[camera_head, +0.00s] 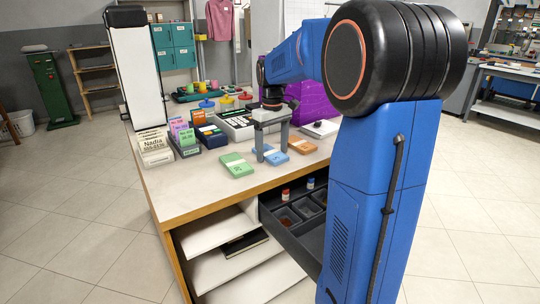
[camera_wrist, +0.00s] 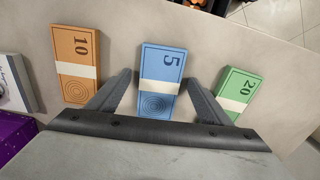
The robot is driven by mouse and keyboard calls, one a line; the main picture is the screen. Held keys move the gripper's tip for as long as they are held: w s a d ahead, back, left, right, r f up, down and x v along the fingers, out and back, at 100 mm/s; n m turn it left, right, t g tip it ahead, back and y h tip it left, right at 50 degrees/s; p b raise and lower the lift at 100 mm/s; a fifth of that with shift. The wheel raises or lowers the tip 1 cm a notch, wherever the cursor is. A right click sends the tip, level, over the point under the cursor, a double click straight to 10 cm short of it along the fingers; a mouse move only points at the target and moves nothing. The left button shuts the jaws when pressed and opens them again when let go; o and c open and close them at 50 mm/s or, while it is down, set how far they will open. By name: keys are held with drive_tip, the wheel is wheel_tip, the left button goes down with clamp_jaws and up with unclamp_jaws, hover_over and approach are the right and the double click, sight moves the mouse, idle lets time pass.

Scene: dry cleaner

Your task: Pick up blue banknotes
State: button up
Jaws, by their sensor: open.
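The blue banknotes (camera_wrist: 161,84) are a flat bundle with a white paper band and the number 5. They lie on the counter, between the two fingers of my gripper (camera_wrist: 160,92) as the wrist view shows them. The bundle also shows in the head view (camera_head: 270,154), partly hidden behind my fingers. My gripper (camera_head: 271,158) points down over the bundle and is open, with nothing held. Whether the fingertips touch the counter I cannot tell.
The counter (camera_head: 190,195) has bare room at its front left. An open drawer (camera_head: 290,232) with compartments juts out below the front edge.

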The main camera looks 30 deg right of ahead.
drive_tip(key=shift+c, duration=0.6)
drive_tip(key=c, duration=1)
drive_tip(key=shift+c, duration=0.2)
